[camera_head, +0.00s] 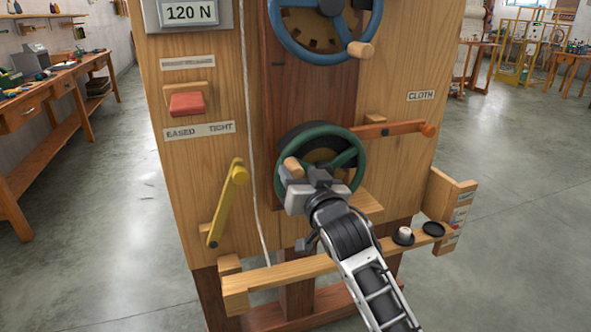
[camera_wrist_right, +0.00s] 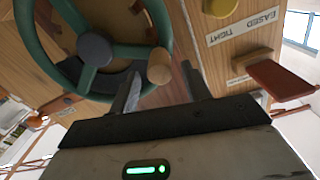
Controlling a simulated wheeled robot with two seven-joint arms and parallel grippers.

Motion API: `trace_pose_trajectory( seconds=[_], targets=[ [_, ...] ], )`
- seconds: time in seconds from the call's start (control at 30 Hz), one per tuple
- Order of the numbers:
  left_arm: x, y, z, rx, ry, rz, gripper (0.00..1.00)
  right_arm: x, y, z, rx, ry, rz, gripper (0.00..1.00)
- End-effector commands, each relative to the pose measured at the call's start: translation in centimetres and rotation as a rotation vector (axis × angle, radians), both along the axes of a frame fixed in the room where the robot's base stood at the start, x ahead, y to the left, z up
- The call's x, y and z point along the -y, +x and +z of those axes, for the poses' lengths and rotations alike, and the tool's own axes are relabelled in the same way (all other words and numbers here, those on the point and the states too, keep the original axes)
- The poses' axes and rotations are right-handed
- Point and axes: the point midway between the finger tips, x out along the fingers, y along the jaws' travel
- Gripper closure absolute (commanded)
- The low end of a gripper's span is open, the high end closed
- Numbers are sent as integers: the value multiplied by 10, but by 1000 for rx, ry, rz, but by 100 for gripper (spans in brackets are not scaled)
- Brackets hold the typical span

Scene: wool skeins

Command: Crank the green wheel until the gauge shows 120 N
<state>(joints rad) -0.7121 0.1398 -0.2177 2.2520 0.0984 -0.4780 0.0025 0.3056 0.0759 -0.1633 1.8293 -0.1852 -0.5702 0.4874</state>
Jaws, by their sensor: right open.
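The gauge (camera_head: 190,12) at the top left of the wooden machine reads 120 N. The green wheel (camera_head: 357,150) is on the machine's front, with a wooden crank knob (camera_head: 293,167) at its left side. My right gripper (camera_head: 306,176) is in front of the wheel's lower part, close to the knob. In the right wrist view the green wheel (camera_wrist_right: 94,50) fills the upper left. The knob (camera_wrist_right: 159,66) shows between and just beyond the open fingertips of my right gripper (camera_wrist_right: 163,88). Whether a finger touches it, I cannot tell. My left gripper is not in view.
A blue wheel (camera_head: 325,52) with its own knob is above the green one. An orange lever (camera_head: 395,130) is at right, a yellow lever (camera_head: 228,205) at left. A red switch (camera_head: 187,104) sits above the EASED/TIGHT label. A wooden rail (camera_head: 285,272) crosses below.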

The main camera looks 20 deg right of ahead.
Motion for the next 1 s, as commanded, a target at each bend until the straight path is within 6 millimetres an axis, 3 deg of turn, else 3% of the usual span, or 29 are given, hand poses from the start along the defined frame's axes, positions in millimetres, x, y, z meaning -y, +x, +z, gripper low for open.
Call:
trace_pose_trajectory(
  seconds=[0.2,0.57,0.73,1.0],
  targets=[
    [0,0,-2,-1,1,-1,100,-1,25,0,0,0,1,52],
    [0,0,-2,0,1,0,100,-2,30,0,0,0,1,52],
    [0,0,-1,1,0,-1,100,-2,30,0,0,0,1,97],
    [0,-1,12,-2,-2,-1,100,2,30,9,-3,60,1,100]
  ],
)
